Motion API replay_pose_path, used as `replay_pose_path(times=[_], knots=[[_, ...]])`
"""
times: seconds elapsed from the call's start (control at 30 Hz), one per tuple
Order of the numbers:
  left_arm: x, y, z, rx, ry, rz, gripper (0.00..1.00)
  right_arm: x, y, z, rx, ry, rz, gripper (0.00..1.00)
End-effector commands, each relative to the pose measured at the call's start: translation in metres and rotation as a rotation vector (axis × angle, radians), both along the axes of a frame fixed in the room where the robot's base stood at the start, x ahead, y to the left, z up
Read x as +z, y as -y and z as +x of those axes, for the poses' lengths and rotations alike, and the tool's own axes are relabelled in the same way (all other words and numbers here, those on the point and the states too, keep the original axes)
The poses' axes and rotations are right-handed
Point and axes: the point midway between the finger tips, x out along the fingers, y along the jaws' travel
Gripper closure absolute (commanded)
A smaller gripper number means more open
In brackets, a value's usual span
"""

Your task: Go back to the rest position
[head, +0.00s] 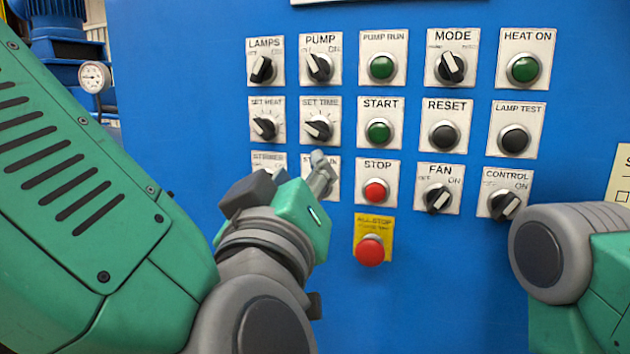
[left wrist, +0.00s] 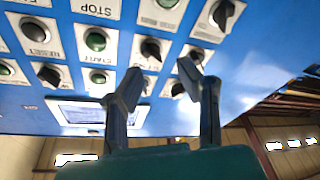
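My left gripper (head: 320,168) is in front of the lower left part of the blue control panel (head: 180,140). It covers parts of the stirrer labels and the controls there. In the left wrist view its two dark fingers (left wrist: 160,78) stand apart with nothing between their tips, and the panel shows upside down beyond them. I cannot tell whether a fingertip touches the panel. My right arm (head: 575,250) shows only as a grey and green link at the right edge. Its gripper is out of view.
The panel carries several knobs and buttons, including a green start button (head: 378,131), a red stop button (head: 375,191) and a red all-stop button (head: 369,250) on a yellow plate. A gauge (head: 94,77) and a blue motor (head: 55,30) stand at the left. The lower panel is bare.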

Motion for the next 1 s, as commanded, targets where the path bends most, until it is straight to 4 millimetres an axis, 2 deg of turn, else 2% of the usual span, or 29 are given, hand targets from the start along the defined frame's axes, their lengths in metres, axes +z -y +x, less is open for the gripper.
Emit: replay_pose_path(times=[0.03, 0.2, 0.33, 0.47, 0.6, 0.77, 0.9, 1.0], knots=[[-0.033, -0.006, 0.012, -0.005, -0.06, 0.03, 0.69, -0.004, 0.0, 0.0, 0.0, 0.0, 0.0, 0.6], [-0.13, -0.025, 0.035, -0.035, -0.246, 0.121, 0.69, -0.01, 0.0, 0.0, 0.0, 0.0, 0.0, 0.6], [-0.204, -0.043, 0.039, -0.062, -0.392, 0.188, 0.69, -0.015, 0.0, 0.0, 0.0, 0.0, 0.0, 0.6], [-0.278, -0.065, 0.031, -0.091, -0.545, 0.254, 0.69, -0.02, 0.0, 0.0, 0.0, -0.001, 0.0, 0.6], [-0.354, -0.092, 0.012, -0.121, -0.713, 0.319, 0.69, -0.024, 0.0, 0.0, 0.0, -0.001, 0.0, 0.6], [-0.433, -0.126, -0.026, -0.16, -0.912, 0.394, 0.69, -0.03, 0.0, 0.0, 0.0, 0.0, 0.0, 0.6], [-0.495, -0.16, -0.07, -0.193, -1.093, 0.456, 0.69, -0.035, 0.0, 0.0, 0.0, 0.0, 0.0, 0.6], [-0.532, -0.186, -0.108, -0.217, -1.226, 0.5, 0.69, -0.038, 0.0, 0.0, 0.0, 0.0, 0.0, 0.6]])
